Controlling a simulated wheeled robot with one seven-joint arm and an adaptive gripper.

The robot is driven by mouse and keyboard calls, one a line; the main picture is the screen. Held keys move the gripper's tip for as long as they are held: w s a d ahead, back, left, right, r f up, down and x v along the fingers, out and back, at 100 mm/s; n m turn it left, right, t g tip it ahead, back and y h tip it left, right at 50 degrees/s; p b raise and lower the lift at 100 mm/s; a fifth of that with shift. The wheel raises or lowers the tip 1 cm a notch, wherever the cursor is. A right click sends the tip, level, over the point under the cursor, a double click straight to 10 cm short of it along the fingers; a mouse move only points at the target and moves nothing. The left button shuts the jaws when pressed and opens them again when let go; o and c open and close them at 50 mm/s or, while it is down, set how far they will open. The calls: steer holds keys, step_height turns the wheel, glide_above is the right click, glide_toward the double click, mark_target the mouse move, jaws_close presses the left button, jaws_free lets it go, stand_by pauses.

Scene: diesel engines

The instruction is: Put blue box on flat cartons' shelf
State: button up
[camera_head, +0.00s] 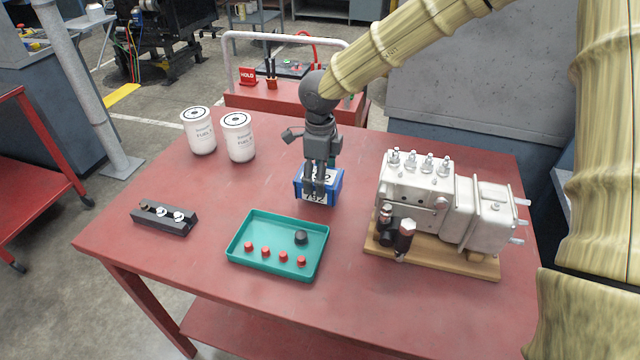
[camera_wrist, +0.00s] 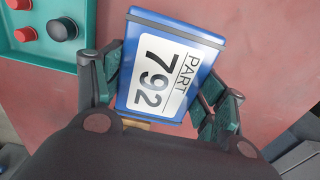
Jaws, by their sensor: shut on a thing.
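The blue box (camera_head: 337,184) is on or just above the red table, near its middle; I cannot tell whether it touches the top. It carries a white label reading "PART 792", clear in the wrist view, where the box (camera_wrist: 211,47) sits between the finger pads. My gripper (camera_head: 315,190) reaches down over the box from above and is shut on it; in the wrist view my gripper (camera_wrist: 160,90) has a finger on each side of it. The flat cartons' shelf is not identifiable in either view.
The red table (camera_head: 200,264) holds a teal tray (camera_head: 237,246) with red caps and a black knob, a grey pump (camera_head: 415,190) on a wooden board, two white filters (camera_head: 200,135) and a dark block (camera_head: 163,217). A red cart (camera_head: 245,102) stands behind. A lower shelf (camera_head: 240,328) shows underneath.

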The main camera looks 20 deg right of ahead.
steer(key=shift+f, duration=1.5)
steer(key=shift+f, duration=0.1)
steer(key=o, duration=1.4)
steer(key=shift+s, duration=0.1)
